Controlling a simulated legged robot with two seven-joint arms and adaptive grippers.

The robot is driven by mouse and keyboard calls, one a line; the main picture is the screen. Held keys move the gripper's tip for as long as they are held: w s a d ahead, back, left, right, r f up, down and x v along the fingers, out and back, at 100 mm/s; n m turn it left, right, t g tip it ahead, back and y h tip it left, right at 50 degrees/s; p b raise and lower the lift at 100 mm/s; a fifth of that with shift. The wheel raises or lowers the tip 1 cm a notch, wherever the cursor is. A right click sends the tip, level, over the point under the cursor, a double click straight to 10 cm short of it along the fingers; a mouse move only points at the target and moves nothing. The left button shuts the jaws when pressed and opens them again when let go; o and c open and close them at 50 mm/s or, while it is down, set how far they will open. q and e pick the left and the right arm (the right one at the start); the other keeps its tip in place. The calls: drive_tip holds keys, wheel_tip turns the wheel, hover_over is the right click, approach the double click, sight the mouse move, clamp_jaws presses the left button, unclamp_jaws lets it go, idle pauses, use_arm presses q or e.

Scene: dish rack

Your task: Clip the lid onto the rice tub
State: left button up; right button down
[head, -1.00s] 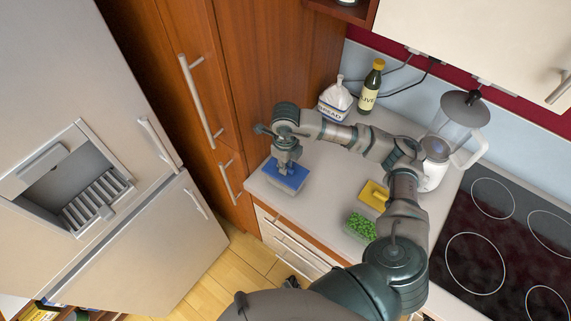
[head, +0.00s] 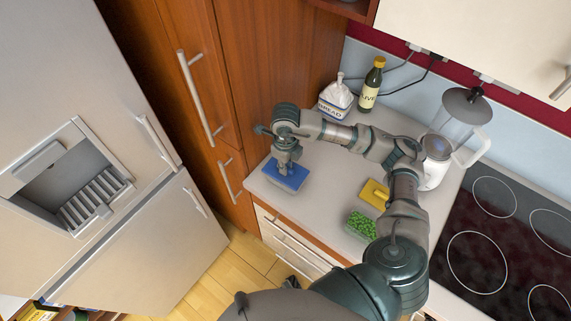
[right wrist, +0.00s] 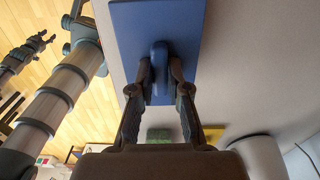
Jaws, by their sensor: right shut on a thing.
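The blue lid (head: 296,179) has a raised blue handle and lies over a pale, see-through tub (head: 287,190) near the left end of the counter. Only a strip of the tub's side shows, and its contents are hidden. I cannot tell whether the lid is pressed fully down. My right gripper (head: 284,169) points down and is shut on the lid's handle. In the right wrist view the two fingers (right wrist: 160,82) grip the handle from both sides, with the flat lid (right wrist: 185,20) behind it.
A tub of green peas (head: 360,226) and a yellow lid (head: 374,194) lie near the counter's front. The hob (head: 490,250) is at the right. Counter right of the blue lid is clear.

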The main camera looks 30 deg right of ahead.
drive_tip(key=c, duration=0.6)
unclamp_jaws()
drive_tip(key=shift+r+p, duration=2.2)
drive_tip(key=shift+r, duration=1.3)
drive_tip(key=shift+s+f, duration=0.1)
